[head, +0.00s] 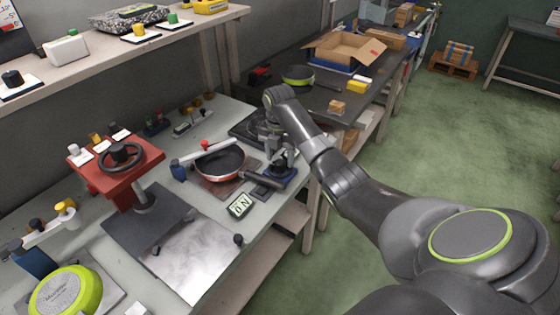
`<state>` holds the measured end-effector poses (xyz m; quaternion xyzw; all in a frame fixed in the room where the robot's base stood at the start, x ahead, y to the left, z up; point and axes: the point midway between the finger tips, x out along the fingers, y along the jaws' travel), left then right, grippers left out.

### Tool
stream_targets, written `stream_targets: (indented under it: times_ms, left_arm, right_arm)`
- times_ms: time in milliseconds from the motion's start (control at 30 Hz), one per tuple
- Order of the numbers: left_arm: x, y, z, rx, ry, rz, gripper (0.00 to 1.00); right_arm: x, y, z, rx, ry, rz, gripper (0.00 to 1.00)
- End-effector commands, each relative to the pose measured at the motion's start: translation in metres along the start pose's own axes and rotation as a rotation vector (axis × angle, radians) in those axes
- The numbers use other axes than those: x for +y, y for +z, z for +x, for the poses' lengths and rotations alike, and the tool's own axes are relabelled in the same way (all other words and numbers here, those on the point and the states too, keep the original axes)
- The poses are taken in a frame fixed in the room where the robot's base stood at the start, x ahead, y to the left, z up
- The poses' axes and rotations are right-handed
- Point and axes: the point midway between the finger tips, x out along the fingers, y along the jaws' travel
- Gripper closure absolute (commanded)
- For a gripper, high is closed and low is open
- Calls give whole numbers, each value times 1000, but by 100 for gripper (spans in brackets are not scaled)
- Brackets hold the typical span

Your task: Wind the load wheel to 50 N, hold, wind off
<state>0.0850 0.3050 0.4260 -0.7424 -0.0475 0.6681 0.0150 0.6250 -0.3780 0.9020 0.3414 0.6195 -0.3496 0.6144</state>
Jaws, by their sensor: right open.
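A red-rimmed black pan (219,164) sits on the bench, its dark handle (262,181) pointing right. A small display (240,205) in front of the pan reads what looks like 0 N. A blue-based fixture (280,177) stands near the handle's end. My right gripper (271,143) is open, pointing down just behind this fixture; I cannot tell whether it touches anything. A black handwheel (121,155) sits on a red stand at the left, well apart from my gripper. I cannot tell which wheel is the load wheel. My left gripper is not in view.
A blue clamp (181,169) stands at the pan's left. A grey plate (190,256) lies in front of the red stand. A green pan (67,293) is at the lower left. A second bench with an open carton (345,48) stands behind.

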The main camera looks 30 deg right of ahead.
Motion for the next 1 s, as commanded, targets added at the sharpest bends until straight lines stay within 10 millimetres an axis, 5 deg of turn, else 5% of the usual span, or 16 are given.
stream_targets:
  times_ms: [467,800,1000]
  left_arm:
    - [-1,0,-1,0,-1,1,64]
    - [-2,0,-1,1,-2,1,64]
    - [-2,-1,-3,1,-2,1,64]
  right_arm:
    - [0,0,16,0,0,0,48]
    - [0,0,16,0,0,0,91]
    - [0,0,15,0,0,9,93]
